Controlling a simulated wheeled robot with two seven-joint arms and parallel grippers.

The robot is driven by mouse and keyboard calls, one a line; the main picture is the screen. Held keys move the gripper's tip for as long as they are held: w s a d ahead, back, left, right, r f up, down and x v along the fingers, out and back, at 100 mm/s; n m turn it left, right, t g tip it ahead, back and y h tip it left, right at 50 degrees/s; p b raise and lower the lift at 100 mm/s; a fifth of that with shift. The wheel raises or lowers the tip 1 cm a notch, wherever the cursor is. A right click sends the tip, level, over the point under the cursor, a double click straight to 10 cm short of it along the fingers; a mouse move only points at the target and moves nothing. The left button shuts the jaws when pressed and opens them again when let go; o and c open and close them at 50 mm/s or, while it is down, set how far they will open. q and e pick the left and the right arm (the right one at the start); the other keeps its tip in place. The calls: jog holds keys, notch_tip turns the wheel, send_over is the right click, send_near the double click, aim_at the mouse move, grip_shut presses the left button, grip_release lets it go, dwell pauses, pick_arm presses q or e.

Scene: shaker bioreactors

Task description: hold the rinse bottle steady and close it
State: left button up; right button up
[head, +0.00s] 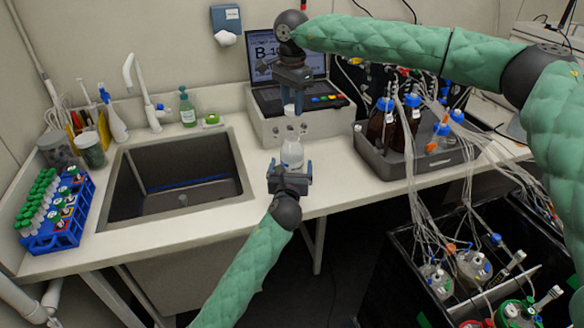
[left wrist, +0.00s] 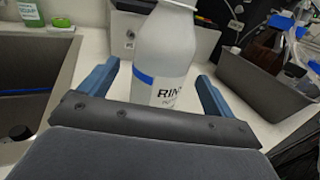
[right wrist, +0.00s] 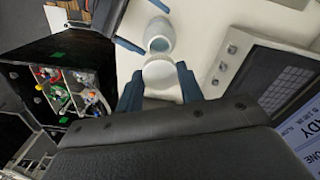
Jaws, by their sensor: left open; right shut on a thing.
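The white rinse bottle (head: 292,154) stands upright on the counter near its front edge. In the left wrist view the bottle (left wrist: 165,52) has a blue band and a label starting "RIN". My left gripper (head: 291,172) is open and low at the bottle, with one blue finger on each side and gaps showing. My right gripper (head: 293,104) is above the bottle, pointing down, shut on a white cap (right wrist: 160,72). In the right wrist view the bottle's open mouth (right wrist: 159,44) shows beyond the cap, apart from it.
A sink (head: 175,180) lies to the left. An instrument with a laptop (head: 300,122) stands just behind the bottle. A grey tray (head: 425,158) with brown bottles and tubing is to the right. A blue tube rack (head: 60,215) sits far left.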

pick_arm(q)
jog(key=shift+w+d, duration=0.15)
jog(key=shift+w, duration=2)
jog(key=shift+c, duration=0.2)
jog(key=c, duration=1.4)
jog(key=shift+c, duration=0.3)
pick_arm(e)
send_over(292, 134)
jog(key=shift+f, duration=2.45)
